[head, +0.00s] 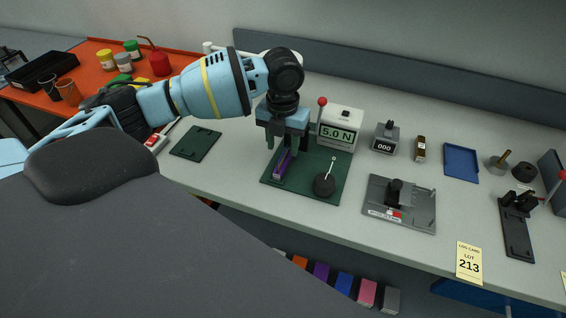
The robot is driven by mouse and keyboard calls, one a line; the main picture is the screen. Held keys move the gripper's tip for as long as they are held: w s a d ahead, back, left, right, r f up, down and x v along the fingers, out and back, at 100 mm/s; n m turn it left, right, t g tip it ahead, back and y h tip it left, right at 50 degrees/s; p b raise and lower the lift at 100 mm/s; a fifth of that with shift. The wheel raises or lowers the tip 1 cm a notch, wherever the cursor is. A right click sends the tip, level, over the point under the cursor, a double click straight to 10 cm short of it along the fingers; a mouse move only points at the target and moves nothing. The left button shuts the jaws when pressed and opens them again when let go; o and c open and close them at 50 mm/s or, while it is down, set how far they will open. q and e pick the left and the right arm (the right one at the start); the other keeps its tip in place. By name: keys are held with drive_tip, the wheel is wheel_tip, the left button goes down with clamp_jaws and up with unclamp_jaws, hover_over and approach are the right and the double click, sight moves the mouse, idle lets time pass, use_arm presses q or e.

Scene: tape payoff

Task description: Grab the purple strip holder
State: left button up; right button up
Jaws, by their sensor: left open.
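The purple strip holder (283,166) is a narrow purple bar on the dark green base plate (305,187) near the middle of the bench. My left gripper (284,150) points down right over the holder's far end, with its jaws open. It partly hides that end, and I cannot tell whether the fingers touch the holder. A white force gauge reading 5.0 N (339,128) and a red-knobbed lever stand just right of the gripper. My right gripper is not in view.
A round black weight (324,184) with a thin upright rod sits on the plate right of the holder. A grey fixture (400,203), a counter (385,138) and a blue tray (461,162) lie further right. A bare green plate (195,143) lies left.

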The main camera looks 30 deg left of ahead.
sight(285, 158)
use_arm(q)
drive_tip(key=f, duration=0.4)
drive_tip(key=shift+w+d+f, duration=0.1)
drive_tip(key=shift+d+f, duration=0.1)
clamp_jaws()
drive_tip(key=shift+r, duration=0.1)
drive_tip(key=shift+r, duration=0.35)
drive_tip(key=r, duration=0.2)
drive_tip(key=shift+d+r, duration=0.25)
drive_tip(key=shift+r, duration=0.15)
drive_tip(key=s+d, duration=0.3)
drive_tip(key=d, duration=0.1)
drive_tip(key=s+d+r, duration=0.1)
drive_tip(key=s+d, duration=0.2)
drive_tip(key=d, duration=0.1)
drive_tip(key=s+d, duration=0.3)
drive_tip(key=d, duration=0.1)
drive_tip(key=shift+d+r, duration=0.2)
drive_tip(key=shift+d, duration=0.15)
